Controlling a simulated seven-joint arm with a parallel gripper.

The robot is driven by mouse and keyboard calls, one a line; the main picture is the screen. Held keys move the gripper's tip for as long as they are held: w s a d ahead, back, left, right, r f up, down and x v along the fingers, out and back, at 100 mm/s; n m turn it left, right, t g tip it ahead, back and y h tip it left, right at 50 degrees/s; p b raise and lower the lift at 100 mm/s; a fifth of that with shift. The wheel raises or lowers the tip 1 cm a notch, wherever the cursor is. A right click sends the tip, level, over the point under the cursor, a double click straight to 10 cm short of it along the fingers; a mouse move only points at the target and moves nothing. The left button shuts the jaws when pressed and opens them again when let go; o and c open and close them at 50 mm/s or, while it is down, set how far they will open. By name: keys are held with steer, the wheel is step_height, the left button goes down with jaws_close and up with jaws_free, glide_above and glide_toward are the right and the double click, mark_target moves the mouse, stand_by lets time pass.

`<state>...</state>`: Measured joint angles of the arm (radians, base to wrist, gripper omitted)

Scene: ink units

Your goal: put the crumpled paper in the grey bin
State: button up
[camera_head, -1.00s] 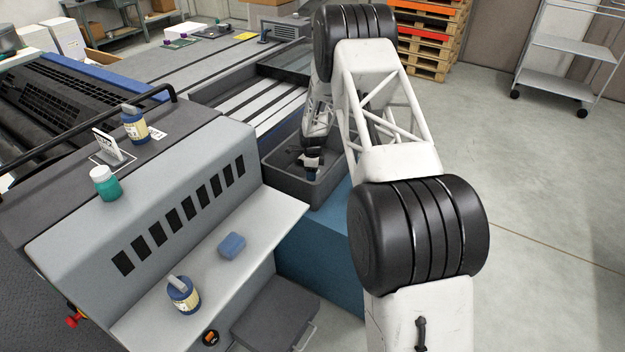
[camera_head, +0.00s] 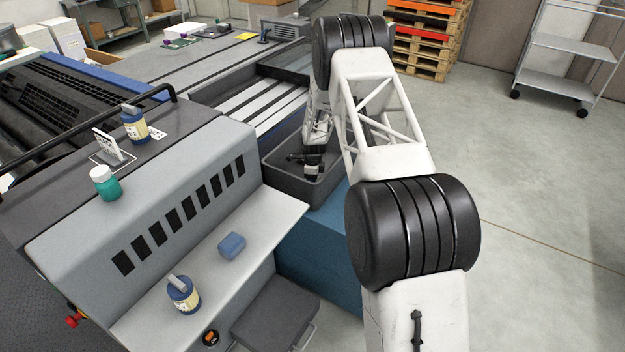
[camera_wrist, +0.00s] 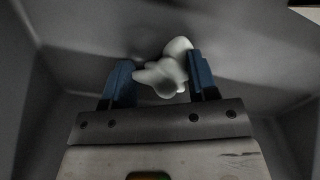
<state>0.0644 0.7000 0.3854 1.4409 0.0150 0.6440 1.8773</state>
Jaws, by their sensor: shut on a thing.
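In the wrist view, the crumpled paper (camera_wrist: 166,70) is a white lumpy wad between the two blue fingers of my gripper (camera_wrist: 160,78), which is shut on it. Grey walls surround the gripper and paper there. In the head view, my gripper (camera_head: 312,172) is inside the grey bin (camera_head: 330,182), down between its walls. The paper cannot be made out in the head view. The bin stands on a blue block beside the machine, and my arm hides part of its right side.
A blue sponge-like block (camera_head: 232,246) and a blue jar (camera_head: 183,294) stand on the light ledge (camera_head: 205,272). A teal jar (camera_head: 106,184), a small sign (camera_head: 108,145) and another blue jar (camera_head: 135,124) stand on the machine top.

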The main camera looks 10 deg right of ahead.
steer(key=o, duration=1.1)
steer(key=shift+f, duration=0.1)
step_height(320, 180, up, 12)
steer(key=shift+w+r, duration=0.1)
steer(key=shift+w, duration=0.05)
stand_by(0.7)
